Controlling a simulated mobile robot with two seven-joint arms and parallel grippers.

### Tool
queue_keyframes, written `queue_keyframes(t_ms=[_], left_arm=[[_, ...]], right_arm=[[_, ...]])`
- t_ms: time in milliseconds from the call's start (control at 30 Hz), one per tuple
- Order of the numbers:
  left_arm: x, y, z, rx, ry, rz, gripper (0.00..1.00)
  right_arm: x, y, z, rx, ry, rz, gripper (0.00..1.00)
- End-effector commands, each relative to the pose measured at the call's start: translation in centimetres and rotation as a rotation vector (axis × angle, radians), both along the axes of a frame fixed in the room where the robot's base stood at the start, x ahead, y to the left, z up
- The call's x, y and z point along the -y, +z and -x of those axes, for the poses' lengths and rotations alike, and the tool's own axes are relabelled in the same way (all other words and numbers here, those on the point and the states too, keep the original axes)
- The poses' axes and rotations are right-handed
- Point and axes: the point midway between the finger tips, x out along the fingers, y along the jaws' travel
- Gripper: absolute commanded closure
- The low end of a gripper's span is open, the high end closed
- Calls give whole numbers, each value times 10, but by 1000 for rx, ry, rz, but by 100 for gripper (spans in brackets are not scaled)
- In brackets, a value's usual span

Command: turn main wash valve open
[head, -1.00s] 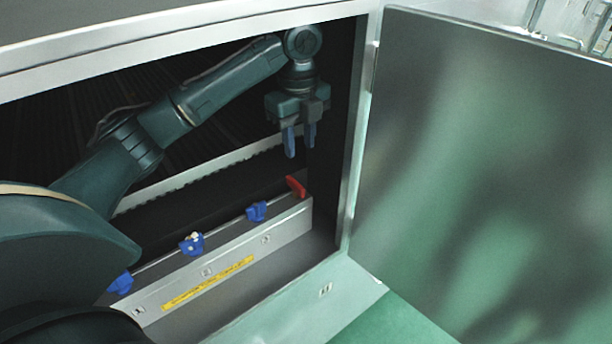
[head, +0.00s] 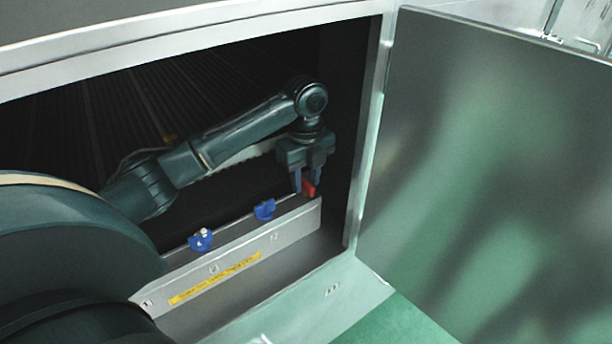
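A red valve handle (head: 309,189) stands at the right end of a metal manifold block (head: 285,238) inside the open cabinet. Two blue valve handles, the nearer one (head: 201,240) and the farther one (head: 265,209), stand along the same block. No readable label shows which is the main wash valve. My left gripper (head: 307,184) points down at the red handle, with its blue fingers apart and the handle between or just in front of them. Whether the fingers touch the handle is not clear. My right gripper is not in view.
A yellow label strip (head: 215,278) runs along the block's front. The cabinet door (head: 490,180) is swung open at the right. The cabinet frame (head: 368,130) stands close to the right of my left gripper. Green floor (head: 395,322) shows below the door.

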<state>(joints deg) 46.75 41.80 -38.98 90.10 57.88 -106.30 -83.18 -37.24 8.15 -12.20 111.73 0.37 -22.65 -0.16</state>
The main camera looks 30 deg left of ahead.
Motion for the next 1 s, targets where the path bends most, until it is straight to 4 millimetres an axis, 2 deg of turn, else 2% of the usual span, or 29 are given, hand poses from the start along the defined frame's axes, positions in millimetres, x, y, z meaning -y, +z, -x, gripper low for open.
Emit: queue_keyframes(t_ms=[233, 633, 1000], left_arm=[[0, -1, 0, 0, 0, 0, 67], [0, -1, 0, 0, 0, 1, 100], [0, 0, 0, 1, 18, 1, 100]], right_arm=[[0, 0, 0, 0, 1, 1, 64], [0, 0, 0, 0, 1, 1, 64], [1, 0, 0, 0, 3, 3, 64]])
